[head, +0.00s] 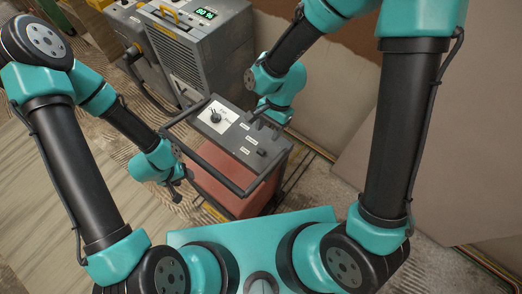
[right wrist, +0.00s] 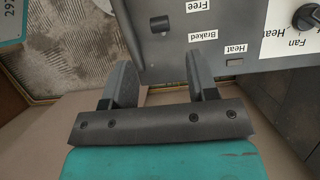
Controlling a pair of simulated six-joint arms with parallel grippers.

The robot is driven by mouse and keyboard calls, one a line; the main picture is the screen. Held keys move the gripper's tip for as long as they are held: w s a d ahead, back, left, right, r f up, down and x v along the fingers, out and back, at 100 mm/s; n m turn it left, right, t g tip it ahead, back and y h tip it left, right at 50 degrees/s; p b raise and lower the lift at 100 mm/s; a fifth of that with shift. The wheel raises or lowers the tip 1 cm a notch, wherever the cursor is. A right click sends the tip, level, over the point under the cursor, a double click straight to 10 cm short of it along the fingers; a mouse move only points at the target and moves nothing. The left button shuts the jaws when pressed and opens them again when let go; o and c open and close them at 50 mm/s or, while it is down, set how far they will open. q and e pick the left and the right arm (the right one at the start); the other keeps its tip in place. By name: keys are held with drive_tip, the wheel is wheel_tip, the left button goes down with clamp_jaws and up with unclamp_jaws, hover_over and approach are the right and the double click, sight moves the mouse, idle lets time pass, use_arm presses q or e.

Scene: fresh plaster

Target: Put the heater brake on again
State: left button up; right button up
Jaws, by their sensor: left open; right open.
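The grey heater has a sloped control panel (head: 232,132) on top and a red-brown front (head: 225,172). A short black lever (right wrist: 160,23) stands on the panel beside labels reading "Free" (right wrist: 201,5) and "Braked" (right wrist: 203,35). It also shows in the head view (head: 262,152). I cannot tell which label it is set to. My right gripper (right wrist: 160,82) is open and empty at the panel's edge. Its fingers are apart from the lever and pointed toward it. My left gripper (head: 177,190) is open beside the heater's left side, touching nothing that I can see.
A dark handle frame (head: 205,170) runs around the panel. A dial (head: 215,117) sits on a white plate at the panel's left. A larger grey machine (head: 195,50) with a green display stands behind. A brown board (head: 430,140) leans at the right.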

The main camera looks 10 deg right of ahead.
sight(261, 150)
drive_tip(key=x, duration=1)
drive_tip(key=shift+f, duration=0.15)
drive_tip(key=shift+c, duration=0.2)
drive_tip(key=c, duration=0.9)
